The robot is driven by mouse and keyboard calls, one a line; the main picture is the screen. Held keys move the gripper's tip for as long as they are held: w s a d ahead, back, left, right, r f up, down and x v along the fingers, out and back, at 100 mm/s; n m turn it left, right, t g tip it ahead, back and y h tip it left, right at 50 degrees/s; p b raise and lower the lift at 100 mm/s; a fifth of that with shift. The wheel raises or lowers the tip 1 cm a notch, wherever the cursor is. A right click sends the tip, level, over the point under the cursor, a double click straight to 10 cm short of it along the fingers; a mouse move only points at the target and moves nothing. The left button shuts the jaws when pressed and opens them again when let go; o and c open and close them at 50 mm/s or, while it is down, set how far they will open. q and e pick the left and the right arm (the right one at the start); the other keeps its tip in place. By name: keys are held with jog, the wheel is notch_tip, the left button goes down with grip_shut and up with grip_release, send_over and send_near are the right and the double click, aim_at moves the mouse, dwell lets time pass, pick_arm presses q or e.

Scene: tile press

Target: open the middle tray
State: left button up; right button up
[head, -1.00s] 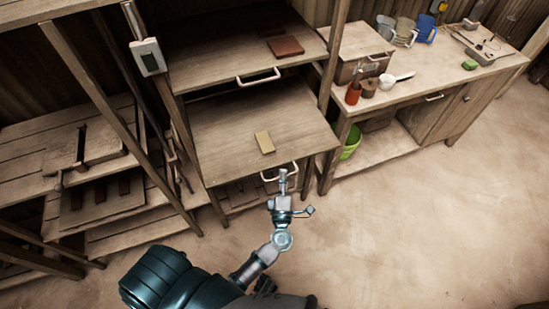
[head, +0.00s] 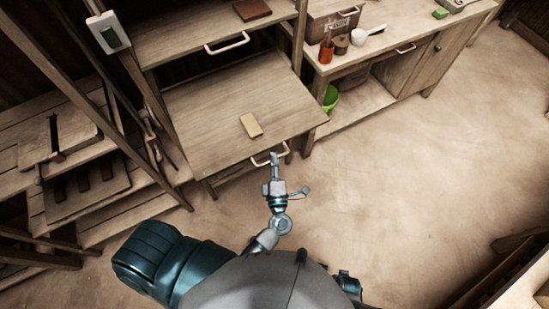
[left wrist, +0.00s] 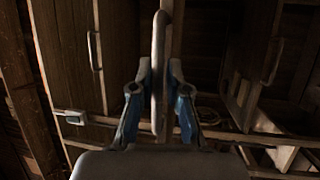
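The middle tray (head: 205,120) is a flat wooden board that stands well out from the rack, below an upper tray. A tan block (head: 251,125) lies on it. Its pale bar handle (head: 284,158) is at the front edge. My left gripper (head: 275,157) is at this handle. In the left wrist view, the handle bar (left wrist: 160,45) runs between the two fingers of my left gripper (left wrist: 160,75), which are close in on both sides of it. Finger contact is partly hidden. My right gripper is not in view.
The upper tray (head: 190,35) carries a dark red-brown tile (head: 252,9) and has its own handle (head: 227,43). A workbench (head: 395,50) stands on the right, with a green bucket (head: 330,98) beneath. Wooden shelving (head: 85,165) is at left.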

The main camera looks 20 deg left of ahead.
pick_arm(q)
jog(key=shift+o, duration=1.4)
jog(key=shift+a, duration=0.1)
jog(key=v, duration=0.7)
jog(key=shift+s+f, duration=0.15)
jog(key=shift+s, duration=0.05)
